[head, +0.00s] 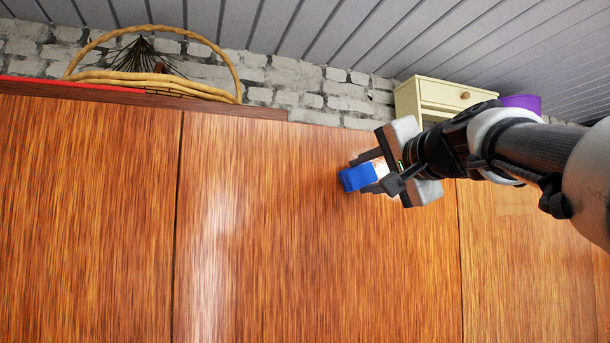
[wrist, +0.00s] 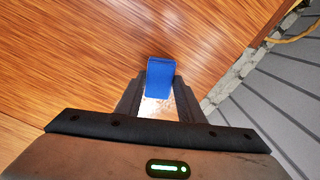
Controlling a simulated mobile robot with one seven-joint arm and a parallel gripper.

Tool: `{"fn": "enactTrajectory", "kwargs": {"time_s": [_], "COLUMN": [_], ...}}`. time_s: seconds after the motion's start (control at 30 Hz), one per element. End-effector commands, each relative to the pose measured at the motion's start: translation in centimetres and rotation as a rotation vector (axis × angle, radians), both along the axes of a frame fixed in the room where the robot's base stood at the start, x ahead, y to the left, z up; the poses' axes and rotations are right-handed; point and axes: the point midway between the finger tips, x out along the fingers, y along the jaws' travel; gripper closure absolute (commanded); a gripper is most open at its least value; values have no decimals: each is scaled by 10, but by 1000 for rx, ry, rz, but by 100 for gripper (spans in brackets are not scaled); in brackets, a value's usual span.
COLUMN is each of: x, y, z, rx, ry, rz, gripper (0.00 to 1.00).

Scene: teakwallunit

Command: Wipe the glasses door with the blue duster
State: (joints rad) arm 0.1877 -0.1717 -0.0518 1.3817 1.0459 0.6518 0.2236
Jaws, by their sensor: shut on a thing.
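The blue duster (head: 358,177) is held between the fingers of my gripper (head: 368,172). In the wrist view the duster (wrist: 160,76) sticks out past the fingertips of my gripper (wrist: 158,88). A pale part of it shows between the fingers. The wooden door panel (head: 290,240), with orange-brown grain, stands in front of me in the head view, and the duster is over its upper right part. I cannot tell whether the duster touches the panel. Nothing in these frames names which panel is the glasses door.
Dark vertical seams (head: 177,230) divide the wood front. On top stand a wicker basket (head: 155,82) at the left, a cream drawer box (head: 440,95) and a purple container (head: 522,102) at the right. A white brick wall (head: 300,95) and slatted ceiling are behind.

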Motion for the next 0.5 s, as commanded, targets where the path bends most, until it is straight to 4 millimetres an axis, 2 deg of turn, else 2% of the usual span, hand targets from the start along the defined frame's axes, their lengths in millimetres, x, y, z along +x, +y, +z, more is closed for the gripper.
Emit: {"fn": "enactTrajectory", "kwargs": {"time_s": [0.33, 0.5], "x": [7, 8], "y": [-26, -31], "z": [-1, 0], "rx": [1, 0], "ry": [1, 1], "rz": [-1, 0], "gripper": [83, 83]}}
